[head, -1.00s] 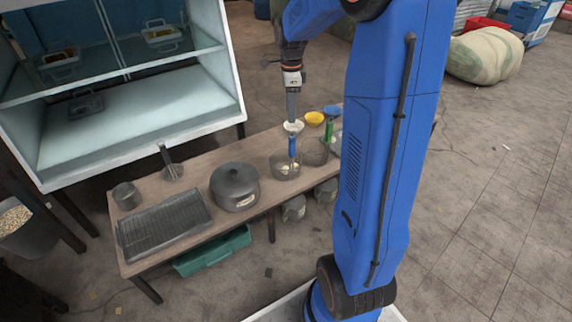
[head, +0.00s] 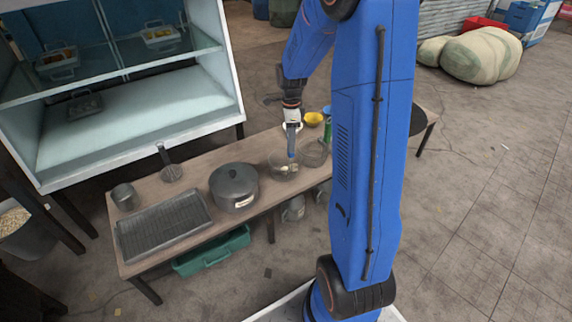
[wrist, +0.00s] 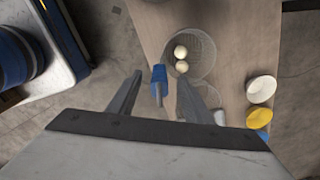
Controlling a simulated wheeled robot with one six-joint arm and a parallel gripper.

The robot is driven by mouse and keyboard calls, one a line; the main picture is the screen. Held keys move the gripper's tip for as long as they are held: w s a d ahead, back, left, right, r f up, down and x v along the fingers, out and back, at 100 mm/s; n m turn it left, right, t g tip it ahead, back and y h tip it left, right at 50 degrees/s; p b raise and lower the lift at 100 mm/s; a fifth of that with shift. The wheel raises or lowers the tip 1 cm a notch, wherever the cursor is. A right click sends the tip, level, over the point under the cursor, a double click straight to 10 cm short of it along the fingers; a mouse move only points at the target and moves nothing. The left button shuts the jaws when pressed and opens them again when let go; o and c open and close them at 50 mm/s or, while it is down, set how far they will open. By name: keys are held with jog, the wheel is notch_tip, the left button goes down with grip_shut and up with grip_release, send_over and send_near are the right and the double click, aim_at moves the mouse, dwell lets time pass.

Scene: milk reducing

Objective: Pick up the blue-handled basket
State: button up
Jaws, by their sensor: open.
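The blue-handled basket is a round wire strainer (head: 280,170) on the wooden table, with its blue handle (head: 291,155) standing up. In the wrist view the blue handle (wrist: 159,76) lies between the two fingers, and the mesh bowl (wrist: 205,55) with two pale round pieces shows beyond it. My gripper (wrist: 165,95) is open, with one finger on each side of the handle and visible space to both. In the head view my gripper (head: 292,140) is above the basket at the handle's top. Whether a finger touches the handle cannot be told.
A second mesh basket (head: 315,153) with a green handle (head: 327,132) is close on the right. A yellow bowl (head: 313,118) sits behind.

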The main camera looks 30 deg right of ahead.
jog(key=shift+f, duration=0.35)
jog(key=c, duration=1.1)
grip_shut()
jog(key=shift+r, duration=0.15)
